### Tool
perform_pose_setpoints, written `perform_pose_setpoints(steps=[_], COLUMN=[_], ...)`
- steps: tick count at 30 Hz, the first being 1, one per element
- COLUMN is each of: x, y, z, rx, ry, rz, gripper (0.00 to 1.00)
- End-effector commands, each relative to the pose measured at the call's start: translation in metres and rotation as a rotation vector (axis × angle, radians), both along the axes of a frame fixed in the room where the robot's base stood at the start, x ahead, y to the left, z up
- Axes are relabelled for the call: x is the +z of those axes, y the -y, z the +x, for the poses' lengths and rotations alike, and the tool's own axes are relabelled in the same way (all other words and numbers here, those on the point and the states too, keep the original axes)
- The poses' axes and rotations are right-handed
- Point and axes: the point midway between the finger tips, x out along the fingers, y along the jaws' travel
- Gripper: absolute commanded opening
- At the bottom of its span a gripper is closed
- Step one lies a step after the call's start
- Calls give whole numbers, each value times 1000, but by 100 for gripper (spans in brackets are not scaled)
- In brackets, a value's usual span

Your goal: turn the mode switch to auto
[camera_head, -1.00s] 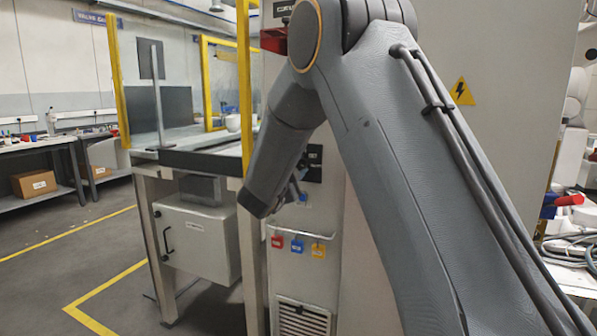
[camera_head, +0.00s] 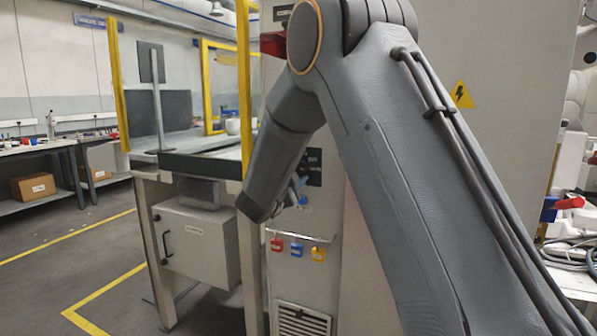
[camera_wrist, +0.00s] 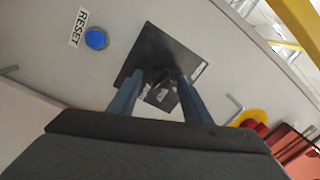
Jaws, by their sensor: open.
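The mode switch (camera_wrist: 161,76) is a small dark knob on a black square plate, seen in the wrist view; its setting is hard to read. The black plate (camera_wrist: 160,50) also shows in the head view (camera_head: 315,165), partly behind my arm. My gripper (camera_wrist: 158,88) is open, with its two blue-grey fingers one on each side of the knob in the picture. I cannot tell whether they touch it. In the head view, my gripper (camera_head: 298,188) is close to the cabinet front, and the knob is hidden.
A blue button (camera_wrist: 96,38) labelled RESET sits near the plate. A yellow and red round part (camera_wrist: 255,118) and a red box (camera_wrist: 293,145) are at the right of the wrist view. Red, blue and yellow padlocks (camera_head: 297,248) hang below my gripper.

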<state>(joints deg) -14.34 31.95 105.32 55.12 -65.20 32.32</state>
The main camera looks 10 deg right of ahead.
Motion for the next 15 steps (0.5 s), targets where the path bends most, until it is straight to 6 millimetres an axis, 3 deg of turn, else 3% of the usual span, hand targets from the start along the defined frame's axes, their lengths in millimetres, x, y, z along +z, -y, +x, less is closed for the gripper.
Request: perform_pose_setpoints(steps=[9, 15], x=[-3, -3], y=[-29, -39], z=[-41, -57], rx=[3, 2], ry=[-1, -1], rz=[-1, 0], gripper=[44, 44])
